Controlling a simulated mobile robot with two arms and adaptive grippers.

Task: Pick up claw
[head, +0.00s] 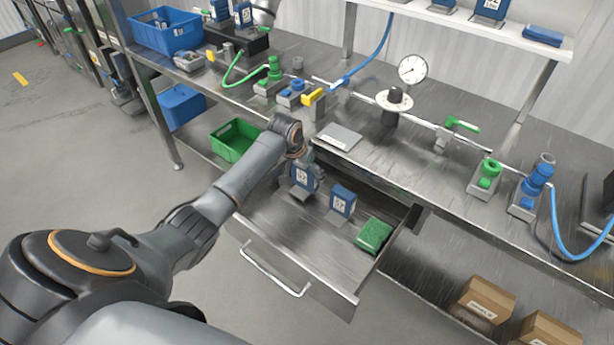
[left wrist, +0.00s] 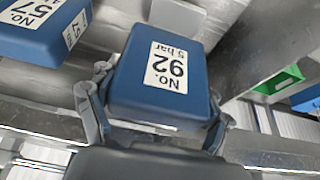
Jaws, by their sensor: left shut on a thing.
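My left gripper (head: 303,165) reaches over the open drawer (head: 300,268). In the left wrist view its two fingers (left wrist: 158,118) are closed on opposite sides of a blue block labelled No. 92, 5 bar (left wrist: 150,75). This block shows in the head view (head: 305,179) under the gripper, partly hidden by it. I cannot tell whether it touches the drawer floor. A second blue block, No. 57 (left wrist: 35,32), is beside it and stands in the drawer in the head view (head: 343,201). I see nothing clearly recognisable as a claw. My right gripper is out of view.
A green block (head: 374,236) lies at the drawer's right side. The metal bench (head: 440,175) above carries pipes, valves and a gauge (head: 412,69). A green crate (head: 236,139) sits on the lower shelf at left. Cardboard boxes (head: 486,298) stand at lower right.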

